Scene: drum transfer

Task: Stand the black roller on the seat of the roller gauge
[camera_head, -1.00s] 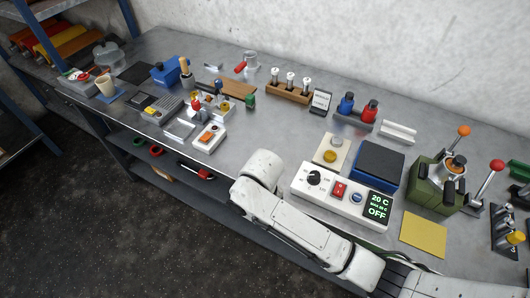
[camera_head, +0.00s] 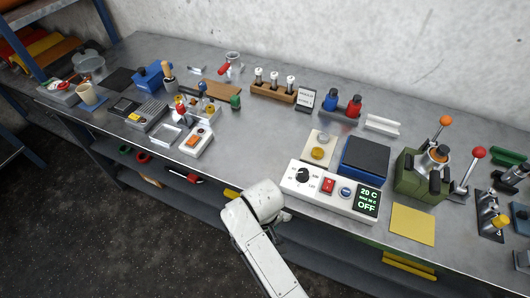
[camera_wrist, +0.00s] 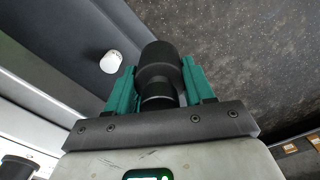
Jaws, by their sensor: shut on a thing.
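In the wrist view my gripper (camera_wrist: 152,85) is shut on the black roller (camera_wrist: 160,60), with a teal finger on each side. The roller has a wide end pointing away from the palm and a narrower stepped part nearer it. The head view shows only my white arm at the bench's front edge; gripper and roller are hidden there. I cannot tell for sure which device is the roller gauge. A small fixture with red and blue knobs (camera_head: 197,105) stands left of centre on the bench. A green block device with an orange-knobbed lever (camera_head: 425,172) stands at the right.
A white control box (camera_head: 330,190) reading OFF stands near the front edge beside a blue block with a dark top (camera_head: 364,160). A yellow pad (camera_head: 412,224) lies to its right. The bench centre (camera_head: 255,140) is clear. A small white knob (camera_wrist: 111,62) shows in the wrist view.

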